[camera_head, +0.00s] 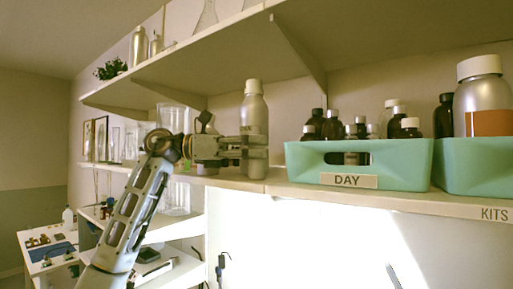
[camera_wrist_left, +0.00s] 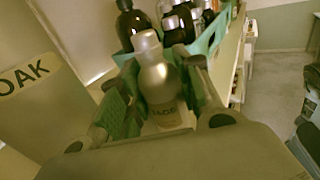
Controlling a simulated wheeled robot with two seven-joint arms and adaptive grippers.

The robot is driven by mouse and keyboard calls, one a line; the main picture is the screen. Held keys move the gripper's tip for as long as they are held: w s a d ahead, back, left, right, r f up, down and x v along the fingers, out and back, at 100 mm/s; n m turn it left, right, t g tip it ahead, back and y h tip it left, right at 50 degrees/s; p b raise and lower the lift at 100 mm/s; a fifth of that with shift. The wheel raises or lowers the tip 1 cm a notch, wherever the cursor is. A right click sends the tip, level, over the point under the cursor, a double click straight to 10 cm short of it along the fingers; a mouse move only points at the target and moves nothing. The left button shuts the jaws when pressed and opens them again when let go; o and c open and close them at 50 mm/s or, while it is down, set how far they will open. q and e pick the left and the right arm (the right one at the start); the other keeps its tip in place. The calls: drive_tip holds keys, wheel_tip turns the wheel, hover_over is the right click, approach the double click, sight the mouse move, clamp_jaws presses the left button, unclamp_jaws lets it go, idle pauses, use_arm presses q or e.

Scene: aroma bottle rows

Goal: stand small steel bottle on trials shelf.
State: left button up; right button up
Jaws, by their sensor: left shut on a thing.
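A steel bottle (camera_head: 255,112) with a white cap is upright at the shelf (camera_head: 235,181), left of the green DAY crate (camera_head: 408,168). My left gripper (camera_head: 254,146) is shut around its body from the left. I cannot tell whether its base touches the shelf. In the left wrist view the steel bottle (camera_wrist_left: 160,84) sits between the two fingers of my left gripper (camera_wrist_left: 160,105), with its label partly showing. My right gripper is not in view. No trials label is readable.
Dark bottles (camera_head: 332,124) fill the DAY crate, and a second green crate (camera_head: 475,160) with a large bottle (camera_head: 483,98) is further right, above a KITS label. An upper shelf (camera_head: 215,48) overhangs. Clear glass vessels (camera_head: 173,118) stand left, behind my arm.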

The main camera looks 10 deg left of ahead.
use_arm(q)
drive_tip(key=shift+f, duration=0.15)
drive_tip(key=o, duration=1.1)
drive_tip(key=shift+c, duration=0.2)
drive_tip(key=shift+r, duration=0.2)
drive_tip(key=shift+a, duration=0.65)
drive_tip(key=s+a+b, duration=0.2)
drive_tip(key=a, duration=0.8)
drive_tip(key=shift+a, duration=0.35)
